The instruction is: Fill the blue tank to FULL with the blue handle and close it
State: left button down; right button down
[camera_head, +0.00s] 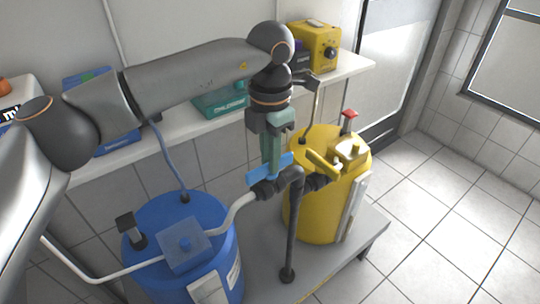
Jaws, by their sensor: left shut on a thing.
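The blue tank (222,254) stands at the lower middle, with a square translucent plate and a black fitting on its top. The blue handle (262,174) sits on a dark pipe valve between the two tanks. My left gripper (270,168) comes down from above and is shut on the blue handle, partly hiding it. A yellow handle (322,163) sits on the valve branch to the right, in front of the yellow tank (314,212). The blue tank's fill level cannot be made out. My right gripper is not in view.
A dark vertical pipe (291,232) rises from the grey platform (318,262) between the tanks. Behind, a white shelf (343,72) holds a yellow pump box (315,46) and a green box (221,101). Tiled floor lies open at right.

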pick_arm(q)
jog(key=c, duration=0.9)
grip_release()
jog(key=shift+o, duration=0.2)
notch_tip(320, 180, up, 13)
jog(key=p, duration=0.1)
jog(key=shift+f, duration=0.2)
